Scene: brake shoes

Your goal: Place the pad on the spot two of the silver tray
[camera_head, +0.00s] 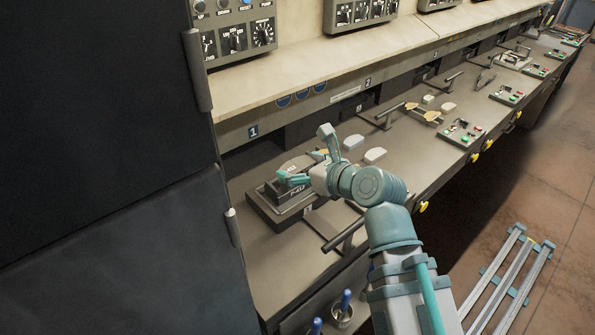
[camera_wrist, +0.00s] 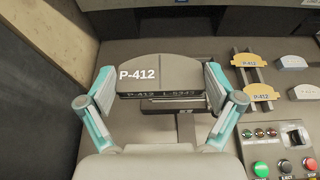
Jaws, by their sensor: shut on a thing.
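The dark grey pad (camera_wrist: 150,70), marked P-412, is between the two teal-and-grey fingers of my gripper (camera_wrist: 158,76) in the wrist view. The fingers press on its left and right sides. In the head view my gripper (camera_head: 308,160) is at the left end of the bench, over a dark block-like fixture (camera_head: 262,208). I cannot tell whether the pad touches the fixture. In the wrist view a metal part (camera_wrist: 178,104) shows just below the pad's front edge. I cannot clearly make out a silver tray or its spot two.
Two yellow P-412 pieces (camera_wrist: 260,92) sit on a metal rack to the right. Pale pads (camera_head: 375,155) lie beside my gripper. A button panel (camera_wrist: 277,150) is at lower right. A dark cabinet (camera_head: 100,120) stands close on the left. A bar handle (camera_head: 343,235) rises at the bench's front.

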